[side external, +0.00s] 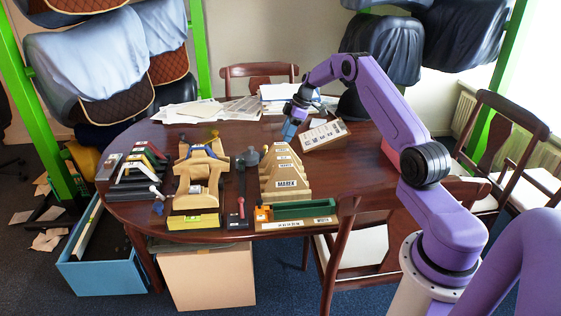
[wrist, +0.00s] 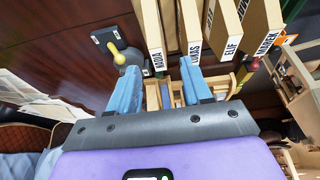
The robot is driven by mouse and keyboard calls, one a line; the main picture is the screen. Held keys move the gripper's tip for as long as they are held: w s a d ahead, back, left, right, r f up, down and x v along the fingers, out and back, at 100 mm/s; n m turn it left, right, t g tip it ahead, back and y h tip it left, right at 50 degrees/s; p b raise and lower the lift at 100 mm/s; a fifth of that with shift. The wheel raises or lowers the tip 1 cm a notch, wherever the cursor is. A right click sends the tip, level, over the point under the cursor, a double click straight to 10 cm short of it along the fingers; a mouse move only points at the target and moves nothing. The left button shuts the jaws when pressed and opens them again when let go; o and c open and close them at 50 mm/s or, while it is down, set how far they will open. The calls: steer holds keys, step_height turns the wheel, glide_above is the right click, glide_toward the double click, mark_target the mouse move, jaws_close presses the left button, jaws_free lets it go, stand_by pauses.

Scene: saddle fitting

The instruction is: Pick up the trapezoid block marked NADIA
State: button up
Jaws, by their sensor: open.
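The trapezoid block marked NADIA (wrist: 146,22) is wooden, with a black-on-white label, and is the leftmost of a row in the wrist view. In the side external view the row's far end, with a label (side external: 281,145) too small to read, lies near my gripper. My gripper (side external: 289,130) is above the table at the far end of the row. In the wrist view its two blue fingers (wrist: 159,68) are apart with nothing held between them. The label of NADIA shows just beyond the gap between the fingertips. The block appears apart from both fingers.
Blocks marked LUKAS (wrist: 189,28), ELIF (wrist: 224,25) and MAREK (wrist: 260,25) stand close beside NADIA. A tilted labelled board (side external: 323,134) is right of my gripper. A dark tool (side external: 246,158) and a wooden saddle stand (side external: 199,180) lie left. Papers (side external: 215,109) lie behind.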

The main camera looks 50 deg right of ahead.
mark_target(281, 143)
steer(key=shift+x, duration=3.2)
steer(key=shift+w, duration=0.15)
steer(key=shift+c, duration=0.3)
jaws_close()
